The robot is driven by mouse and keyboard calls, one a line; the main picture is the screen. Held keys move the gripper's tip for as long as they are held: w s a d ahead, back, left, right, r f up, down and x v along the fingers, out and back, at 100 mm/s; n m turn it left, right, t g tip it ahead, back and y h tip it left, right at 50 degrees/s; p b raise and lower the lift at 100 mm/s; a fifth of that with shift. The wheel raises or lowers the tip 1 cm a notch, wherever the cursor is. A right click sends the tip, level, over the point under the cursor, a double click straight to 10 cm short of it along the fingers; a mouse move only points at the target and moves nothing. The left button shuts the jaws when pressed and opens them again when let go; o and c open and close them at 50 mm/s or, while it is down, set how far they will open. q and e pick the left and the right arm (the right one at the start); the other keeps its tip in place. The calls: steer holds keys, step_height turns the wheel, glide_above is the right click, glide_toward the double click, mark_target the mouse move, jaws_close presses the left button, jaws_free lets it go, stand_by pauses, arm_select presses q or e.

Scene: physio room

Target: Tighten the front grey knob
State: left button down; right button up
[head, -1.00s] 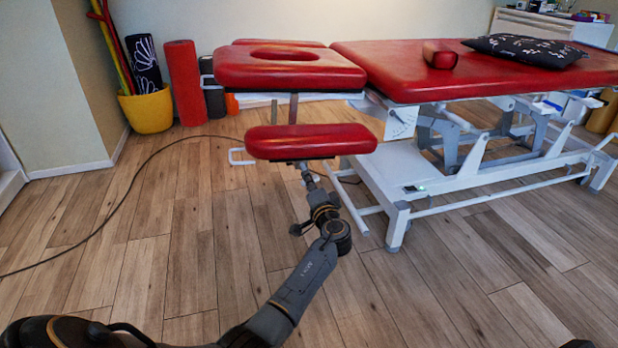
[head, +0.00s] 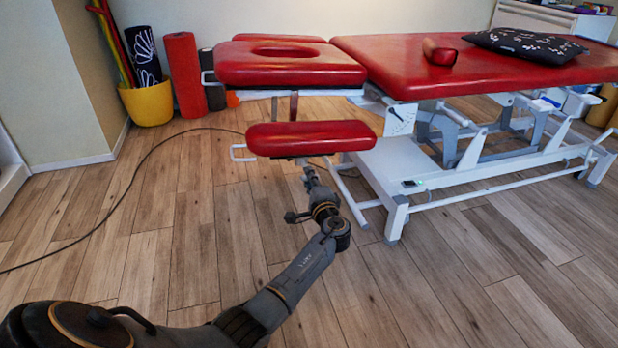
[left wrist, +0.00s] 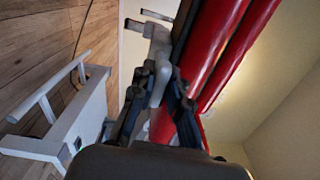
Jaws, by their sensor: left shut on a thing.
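The front grey knob (left wrist: 162,76) shows in the left wrist view as a pale grey piece between my fingers, beneath the red front armrest pad. My left gripper (left wrist: 157,92) is shut on it, one finger on each side. In the head view my left gripper (head: 306,172) reaches up to the underside of the front armrest pad (head: 310,138). The pad and the gripper hide the knob there. My right gripper is in neither view.
The red treatment table (head: 470,62) stands on a white frame (head: 396,217) right of my arm. A red face cushion (head: 290,65) lies behind the armrest. A black cable (head: 142,165) crosses the floor at left. The wooden floor in front is clear.

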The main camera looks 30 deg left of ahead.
arm_select(q)
steer(key=shift+r, duration=0.1)
steer(key=c, duration=1.3)
jaws_free()
steer(key=shift+d, duration=0.15)
steer(key=v, duration=1.1)
steer(key=shift+s+d, duration=0.25)
steer(key=shift+d, duration=0.1)
